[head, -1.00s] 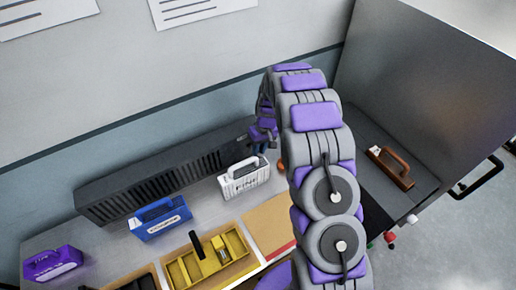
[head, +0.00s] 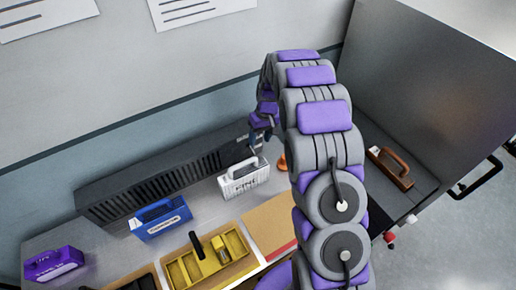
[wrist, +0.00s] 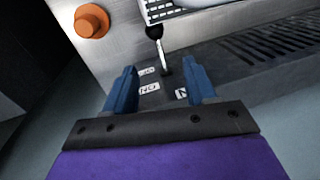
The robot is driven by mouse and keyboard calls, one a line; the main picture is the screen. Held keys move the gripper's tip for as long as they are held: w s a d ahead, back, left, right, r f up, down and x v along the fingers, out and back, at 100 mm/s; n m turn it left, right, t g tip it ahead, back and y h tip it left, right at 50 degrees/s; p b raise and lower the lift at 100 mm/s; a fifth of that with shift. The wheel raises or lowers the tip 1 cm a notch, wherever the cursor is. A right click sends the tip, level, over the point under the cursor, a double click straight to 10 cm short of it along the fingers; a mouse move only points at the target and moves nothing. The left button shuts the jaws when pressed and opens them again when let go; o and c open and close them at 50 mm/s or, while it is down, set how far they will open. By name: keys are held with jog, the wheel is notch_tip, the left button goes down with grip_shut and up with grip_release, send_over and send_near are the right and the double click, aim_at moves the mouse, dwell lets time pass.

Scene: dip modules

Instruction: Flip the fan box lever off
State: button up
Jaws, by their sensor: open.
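The fan box is the long dark vented box (head: 130,182) along the wall; its grille (wrist: 275,45) shows at the right of the wrist view. A black lever (wrist: 154,34) with a rounded knob stands at its near end, by a dark panel with small white labels (wrist: 149,88). The lettering is only partly readable. My gripper (wrist: 162,70) is open, its two blue fingers spread on either side of the lever's lower stem. I see no clear contact. In the head view my gripper (head: 262,122) is over the box's right end, and the lever cannot be made out.
A white module (head: 244,180) stands close below my gripper. A blue module (head: 160,220), a purple module (head: 54,264) and a yellow tray (head: 178,272) are to the left. An orange knob (wrist: 91,20) is left of the lever. A grey partition (head: 430,90) stands at right.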

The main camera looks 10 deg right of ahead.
notch_tip(320, 180, up, 10)
jog(key=d, duration=0.1)
jog(key=shift+w+r, duration=0.25)
